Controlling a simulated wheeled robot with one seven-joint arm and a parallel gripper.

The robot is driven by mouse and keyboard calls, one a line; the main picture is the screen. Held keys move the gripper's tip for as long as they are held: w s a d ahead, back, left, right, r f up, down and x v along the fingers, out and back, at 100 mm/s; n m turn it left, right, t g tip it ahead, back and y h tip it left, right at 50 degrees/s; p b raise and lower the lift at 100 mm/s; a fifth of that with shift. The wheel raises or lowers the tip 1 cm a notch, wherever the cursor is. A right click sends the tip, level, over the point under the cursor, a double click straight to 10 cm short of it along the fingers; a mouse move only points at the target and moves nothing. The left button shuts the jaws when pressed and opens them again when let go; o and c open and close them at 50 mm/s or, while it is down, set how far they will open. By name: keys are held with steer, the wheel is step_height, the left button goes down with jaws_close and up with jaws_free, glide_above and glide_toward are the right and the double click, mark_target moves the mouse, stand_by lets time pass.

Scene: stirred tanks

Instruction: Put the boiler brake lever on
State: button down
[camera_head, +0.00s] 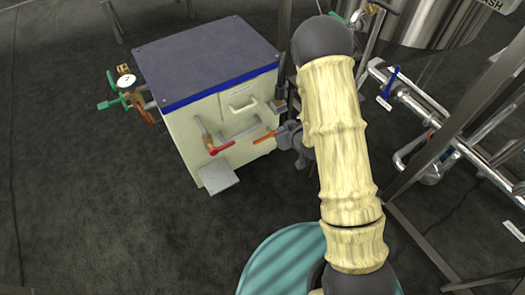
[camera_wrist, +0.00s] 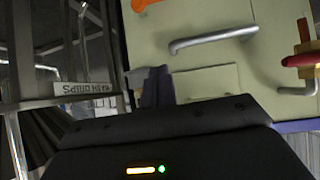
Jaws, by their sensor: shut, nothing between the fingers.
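The boiler is a cream cabinet (camera_head: 190,125) with a dark top and a blue band. Its front carries a red-handled lever (camera_head: 221,148) at the left and an orange lever (camera_head: 265,137) at the right. No readable label shows which one is the brake lever. In the wrist view the red handle (camera_wrist: 303,60) is at the right edge and an orange piece (camera_wrist: 146,3) is cut off at the top. My gripper (camera_head: 287,134) is just right of the orange lever, partly behind my arm. In the wrist view its fingers (camera_wrist: 156,86) look closed and empty before the front.
A grey bar handle (camera_wrist: 214,39) and a small panel (camera_wrist: 205,84) are on the cabinet front. Green-handled valves and a gauge (camera_head: 125,82) stick out at the left. Metal frames and pipes (camera_head: 415,105) crowd the right. The floor at lower left is clear.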

step_height(320, 180, down, 7)
steer(key=a+y+b, duration=0.1)
steer(key=a+b, duration=0.1)
steer(key=shift+s+r+n+b, duration=0.15)
steer(key=shift+s+n+b, duration=0.05)
steer(key=shift+n+b, duration=0.15)
steer(key=b, duration=0.5)
glide_above(263, 139)
steer(key=s, duration=0.4)
step_height(263, 139, down, 6)
steer(key=f+b, duration=0.1)
steer(key=w+f+b, duration=0.1)
steer(key=f, duration=0.1)
steer(key=shift+w+f+b, duration=0.1)
steer(key=shift+f+b, duration=0.15)
steer(key=shift+b, duration=0.05)
steer(key=shift+a, duration=0.1)
